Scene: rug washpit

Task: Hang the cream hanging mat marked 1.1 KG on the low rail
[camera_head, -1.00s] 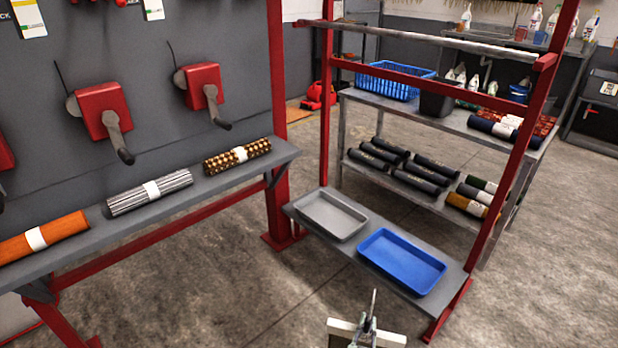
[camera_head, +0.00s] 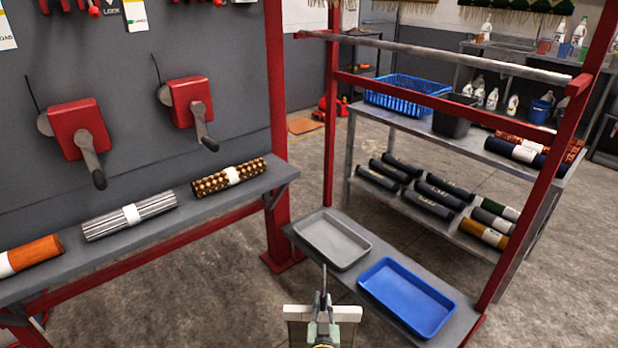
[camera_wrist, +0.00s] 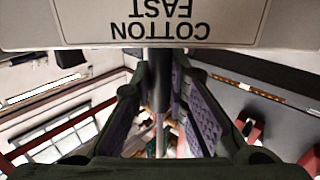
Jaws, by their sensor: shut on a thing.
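My gripper (camera_head: 323,308) is at the bottom centre of the head view, shut on a mat with a pale top bar (camera_head: 347,314) and a beige body below it. A thin upright piece rises between the fingers. In the wrist view a white panel on the held mat (camera_wrist: 160,28) reads "COTTON FAST" upside down; no weight mark is legible. Most of the mat is hidden or out of frame. The pale metal rail (camera_head: 440,57) runs across the red-posted rack, beyond and above my gripper. It is bare, and my gripper is apart from it.
A red crossbar (camera_head: 430,97) spans the rack below the rail. A grey tray (camera_head: 365,252) and a blue tray (camera_head: 445,318) sit on its low shelf. At left, a ledge (camera_head: 75,255) carries rolled mats under red crank boxes (camera_head: 80,128). Open floor lies between.

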